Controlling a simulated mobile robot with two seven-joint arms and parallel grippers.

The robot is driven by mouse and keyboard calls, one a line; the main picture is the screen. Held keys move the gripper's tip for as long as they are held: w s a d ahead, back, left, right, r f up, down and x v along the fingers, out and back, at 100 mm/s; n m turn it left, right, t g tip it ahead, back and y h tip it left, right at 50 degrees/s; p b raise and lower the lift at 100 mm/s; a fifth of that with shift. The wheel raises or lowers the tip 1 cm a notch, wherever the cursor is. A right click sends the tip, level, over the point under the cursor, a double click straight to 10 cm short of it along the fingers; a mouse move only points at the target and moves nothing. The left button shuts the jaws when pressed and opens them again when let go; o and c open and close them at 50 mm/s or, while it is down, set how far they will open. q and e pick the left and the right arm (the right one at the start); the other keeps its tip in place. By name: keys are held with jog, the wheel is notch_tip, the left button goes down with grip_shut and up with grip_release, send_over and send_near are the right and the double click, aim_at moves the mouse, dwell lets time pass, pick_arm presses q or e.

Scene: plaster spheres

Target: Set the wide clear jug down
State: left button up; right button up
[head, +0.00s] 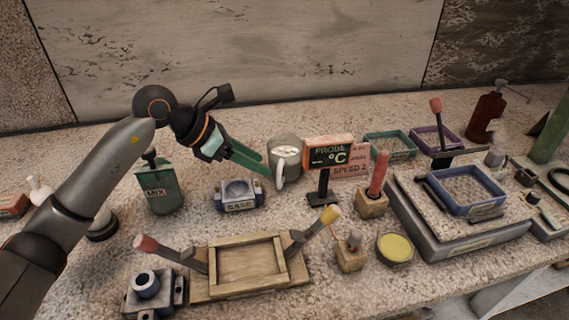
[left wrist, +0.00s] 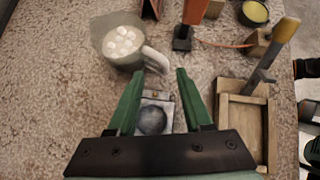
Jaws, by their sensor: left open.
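The wide clear jug (head: 286,152) stands upright on the speckled counter, left of the probe sign. White balls show inside it, and its pale handle faces my gripper. In the left wrist view the jug (left wrist: 118,46) is at the upper left, with the handle just beyond the fingertips. My left gripper (head: 268,167) has green fingers and comes in from the left. In the left wrist view its fingers (left wrist: 161,72) are spread with nothing between the tips; the handle looks apart from them, though contact is hard to judge.
A grey block with a round hollow (head: 239,194) sits below the gripper. The probe sign (head: 329,152) stands close right of the jug. A green MIX bottle (head: 161,190) is at left, a wooden frame (head: 248,262) in front. The counter behind the jug is clear.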

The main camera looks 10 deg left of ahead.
pick_arm(q)
jog(key=x, duration=0.5)
jog(key=shift+s+d+f, duration=0.2)
jog(key=shift+s+d, duration=0.05)
jog(key=shift+r, duration=0.1)
grip_shut()
dwell(1.0)
jog(key=shift+r, duration=0.2)
